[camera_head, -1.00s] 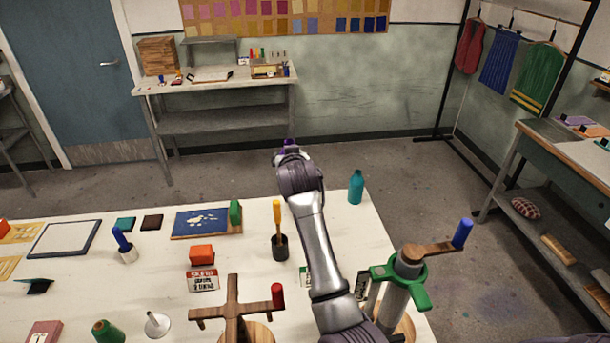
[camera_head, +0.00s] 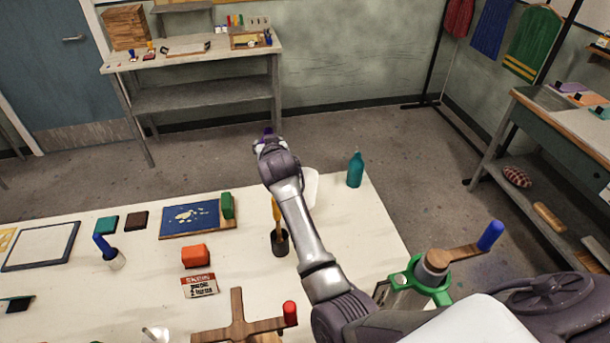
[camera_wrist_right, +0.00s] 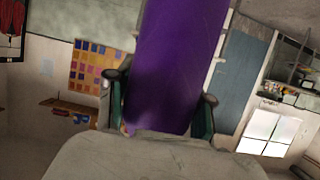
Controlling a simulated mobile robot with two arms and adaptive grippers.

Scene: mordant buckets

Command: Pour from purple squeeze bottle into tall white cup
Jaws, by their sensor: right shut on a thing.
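My right gripper (camera_head: 264,142) is at the far end of my arm, over the table's back edge in the head view. It is shut on the purple squeeze bottle (camera_head: 267,131), of which only a small purple bit shows there. In the right wrist view the purple bottle (camera_wrist_right: 175,65) stands large between the two fingers (camera_wrist_right: 162,112). A white rounded thing (camera_head: 311,188) shows just right of my forearm, mostly hidden by it; I cannot tell whether it is the tall white cup. My left gripper is not in view.
A teal bottle (camera_head: 355,168) stands at the table's back right corner. A dark pot with a yellow-handled tool (camera_head: 279,243) stands beside my forearm. A green clamp with a blue-handled crank (camera_head: 430,275) is at the right. A wooden cross-shaped handle (camera_head: 240,325) is in front.

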